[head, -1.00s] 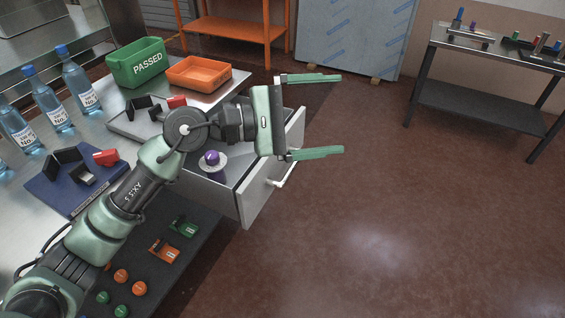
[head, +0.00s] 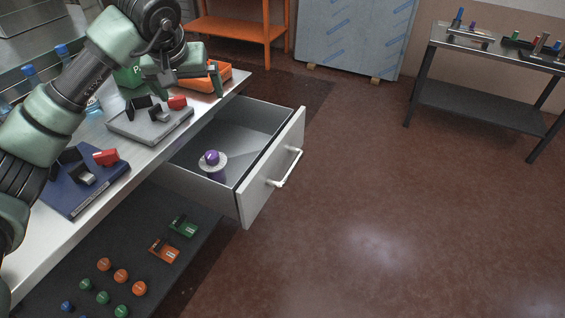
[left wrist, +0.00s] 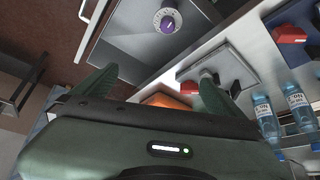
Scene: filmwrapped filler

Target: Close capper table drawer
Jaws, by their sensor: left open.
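The capper table drawer (head: 272,168) stands pulled out from the table's right side, with a white bar handle (head: 286,168) on its grey front. Inside it is a purple-topped piece with a pale round flange (head: 212,160). The drawer also shows at the top of the left wrist view (left wrist: 135,35), with its handle (left wrist: 92,28) at the left. My left gripper (head: 184,84) is open and empty above the far part of the tabletop, near the orange bin. It is apart from the drawer and its handle. My right gripper is not in view.
On the tabletop (head: 112,200) are a grey capper plate (head: 150,128), a blue one (head: 85,195), an orange bin (head: 205,78), a partly hidden green bin and bottles. Coloured caps lie on the lower shelf (head: 190,250). The floor right of the drawer is clear.

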